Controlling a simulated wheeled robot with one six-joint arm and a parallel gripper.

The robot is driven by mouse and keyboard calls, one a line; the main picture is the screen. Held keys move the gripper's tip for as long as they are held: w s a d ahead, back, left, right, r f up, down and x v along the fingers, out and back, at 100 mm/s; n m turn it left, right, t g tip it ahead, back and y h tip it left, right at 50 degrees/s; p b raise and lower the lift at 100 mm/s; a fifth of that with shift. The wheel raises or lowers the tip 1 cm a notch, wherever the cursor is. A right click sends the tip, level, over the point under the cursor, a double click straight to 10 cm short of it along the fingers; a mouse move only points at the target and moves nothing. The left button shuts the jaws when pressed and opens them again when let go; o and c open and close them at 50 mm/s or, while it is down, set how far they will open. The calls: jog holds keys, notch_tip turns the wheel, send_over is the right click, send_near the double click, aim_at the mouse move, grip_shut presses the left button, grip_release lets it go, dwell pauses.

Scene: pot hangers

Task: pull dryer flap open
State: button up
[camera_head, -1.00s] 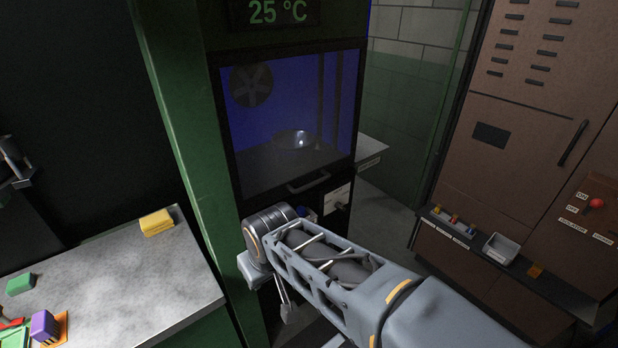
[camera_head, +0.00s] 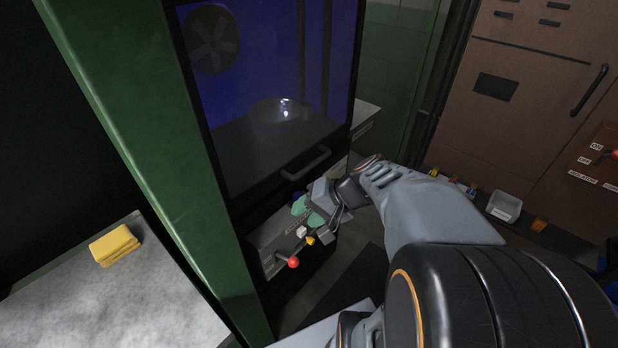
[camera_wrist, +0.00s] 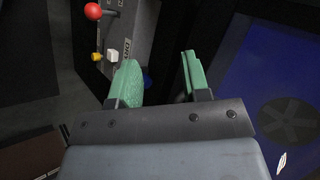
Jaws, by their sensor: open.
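The dryer flap (camera_head: 245,150) is a dark-framed clear pane, closed, with blue interior behind it in the head view. Its bar handle (camera_head: 305,163) sits low on the flap. My gripper (camera_head: 308,212) has green fingers, open and empty. In the picture it lies below the handle, in front of the control strip, apart from the handle. In the wrist view my gripper (camera_wrist: 160,66) shows its two fingers spread with nothing held between them. The dryer's blue interior (camera_wrist: 275,70) shows at right there; I cannot make out the handle in that view.
Below the flap are a red-knobbed lever (camera_head: 293,262), a yellow knob (camera_head: 310,241) and a white button (camera_head: 301,231), close to my gripper. A green post (camera_head: 150,170) and a table with a yellow sponge (camera_head: 115,245) stand left. A brown cabinet (camera_head: 530,90) stands right.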

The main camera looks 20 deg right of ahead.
jog(key=w+d+f+m+t+b, duration=0.1)
jog(key=w+d+m+t+b, duration=0.15)
jog(key=d+t, duration=0.3)
jog(key=m+t+b, duration=0.1)
jog(key=m+t, duration=0.3)
send_near(310, 169)
jog(key=shift+h, duration=0.5)
jog(key=x, duration=0.9)
jog(key=shift+w+a, duration=0.2)
jog(key=shift+a, duration=0.15)
jog(key=shift+w+a, duration=0.2)
jog(key=shift+w, duration=0.35)
grip_shut()
